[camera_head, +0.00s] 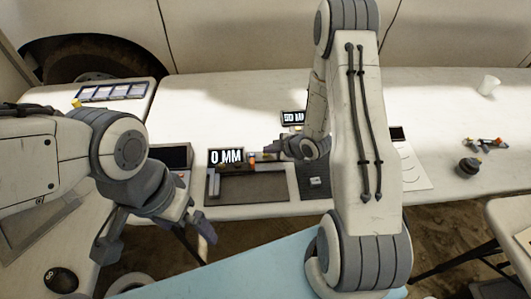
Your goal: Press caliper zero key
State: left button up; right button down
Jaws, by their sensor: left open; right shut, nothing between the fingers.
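The caliper station (272,196) is a dark tray on the white table with a display (226,157) reading "0 MM" at its back left. Small coloured parts (252,158), yellow, red and blue, show just right of the display; I cannot tell which is the zero key. My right gripper (270,147) is shut and empty, its tip pointing left just beside and behind these parts; contact cannot be told. My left gripper (157,238) is open and empty, low in front of the table's left side, away from the station.
A second sign (293,117), partly hidden by my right arm, stands behind the station. A dark-screened device (178,157) is to the left. At the right are a white cup (488,85), a dark round object (468,166) and small coloured parts (485,142). The back of the table is mostly clear.

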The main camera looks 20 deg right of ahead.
jog(key=shift+r, duration=0.55)
jog(key=shift+p, duration=0.3)
notch_tip(320, 180, up, 5)
jog(key=p, duration=0.3)
jog(key=shift+p, duration=0.4)
